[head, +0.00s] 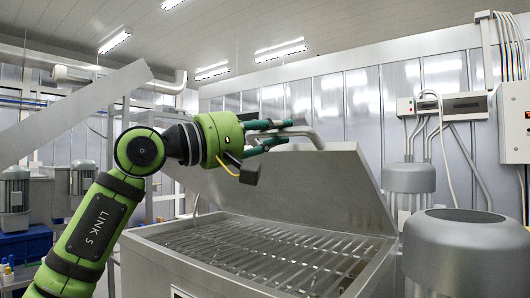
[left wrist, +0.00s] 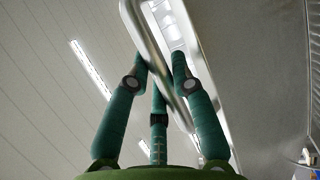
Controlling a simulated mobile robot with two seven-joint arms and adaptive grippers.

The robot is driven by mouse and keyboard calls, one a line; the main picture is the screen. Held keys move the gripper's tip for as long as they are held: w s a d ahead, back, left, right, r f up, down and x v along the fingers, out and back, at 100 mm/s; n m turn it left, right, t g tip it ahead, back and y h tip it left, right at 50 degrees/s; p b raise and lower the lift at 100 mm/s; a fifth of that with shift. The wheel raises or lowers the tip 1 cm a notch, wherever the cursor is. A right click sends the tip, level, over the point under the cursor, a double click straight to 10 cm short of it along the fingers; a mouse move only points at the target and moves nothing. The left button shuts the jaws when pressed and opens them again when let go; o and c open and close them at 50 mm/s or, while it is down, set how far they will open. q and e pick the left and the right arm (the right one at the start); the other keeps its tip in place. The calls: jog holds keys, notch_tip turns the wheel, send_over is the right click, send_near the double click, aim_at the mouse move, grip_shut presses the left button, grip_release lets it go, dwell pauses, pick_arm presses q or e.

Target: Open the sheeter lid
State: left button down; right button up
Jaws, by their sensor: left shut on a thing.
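The sheeter (head: 160,257) is a steel box in the middle of the head view. Its lid (head: 330,185) stands raised and tilted back, so the grate (head: 270,250) inside shows. The lid's bent tube handle (head: 312,135) is at its upper edge. My left gripper (head: 283,133) is at this handle, with its fingers on either side of the tube. In the left wrist view the green fingers (left wrist: 157,75) close around the handle (left wrist: 150,35). My right gripper is not in either view.
Grey cylindrical motor housings (head: 465,262) stand to the right of the sheeter. A control box (head: 514,122) and conduits are on the right wall. A slanted metal panel (head: 75,112) is at the left, behind my arm. The space above the grate is clear.

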pick_arm(q)
jog(key=shift+w+d+r, duration=0.2)
jog(key=shift+w+r, duration=0.1)
jog(key=shift+r, duration=0.25)
jog(key=shift+w+d+r, duration=0.15)
jog(key=shift+w+r, duration=0.1)
jog(key=shift+r, duration=0.25)
jog(key=shift+w+d+r, duration=0.2)
jog(key=shift+w+r, duration=0.1)
jog(key=shift+r, duration=0.25)
